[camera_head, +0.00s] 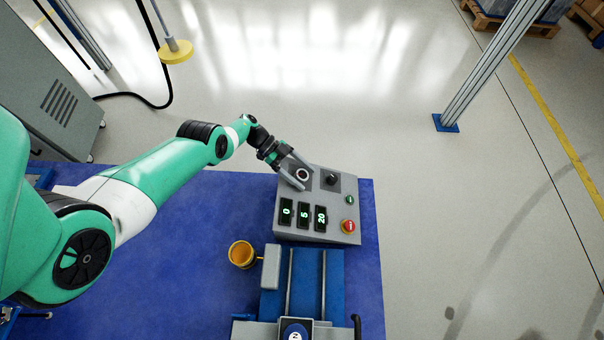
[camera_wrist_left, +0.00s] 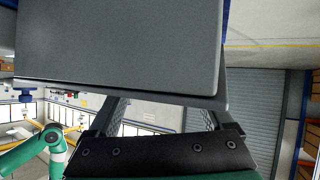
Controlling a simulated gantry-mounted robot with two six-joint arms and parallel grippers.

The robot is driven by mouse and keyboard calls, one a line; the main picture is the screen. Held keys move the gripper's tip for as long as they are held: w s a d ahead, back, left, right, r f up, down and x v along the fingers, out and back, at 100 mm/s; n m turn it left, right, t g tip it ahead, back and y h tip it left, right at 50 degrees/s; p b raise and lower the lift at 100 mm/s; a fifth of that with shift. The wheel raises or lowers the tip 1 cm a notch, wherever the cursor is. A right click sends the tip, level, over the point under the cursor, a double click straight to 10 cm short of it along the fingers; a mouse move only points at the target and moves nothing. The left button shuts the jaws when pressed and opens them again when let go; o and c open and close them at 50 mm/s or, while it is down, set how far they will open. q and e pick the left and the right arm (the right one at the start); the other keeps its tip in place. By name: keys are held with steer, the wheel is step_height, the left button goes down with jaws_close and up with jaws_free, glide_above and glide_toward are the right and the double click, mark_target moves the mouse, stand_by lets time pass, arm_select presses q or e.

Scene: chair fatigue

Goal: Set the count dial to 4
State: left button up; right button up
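The grey control box (camera_head: 318,232) sits on the blue surface in the head view. Its three green displays read 0, 5 and 20 (camera_head: 303,214). A round dial (camera_head: 302,174) is on its upper left, and a black knob (camera_head: 332,178) is to the right of that. I cannot read which one is the count dial. My left gripper (camera_head: 300,176) is at the upper left dial, its fingers apart on either side of it. I cannot tell whether they touch it. In the left wrist view the fingers (camera_wrist_left: 158,112) are spread and the grey box (camera_wrist_left: 120,45) hides their tips.
A green button (camera_head: 350,200) and a red button (camera_head: 348,226) are on the box's right side. The blue surface (camera_head: 190,250) to the left is mostly clear.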

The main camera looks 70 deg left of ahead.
arm_select(q)
steer(key=v, duration=1.1)
steer(key=shift+s+a, duration=0.15)
steer(key=shift+a, duration=0.1)
steer(key=shift+r, duration=0.1)
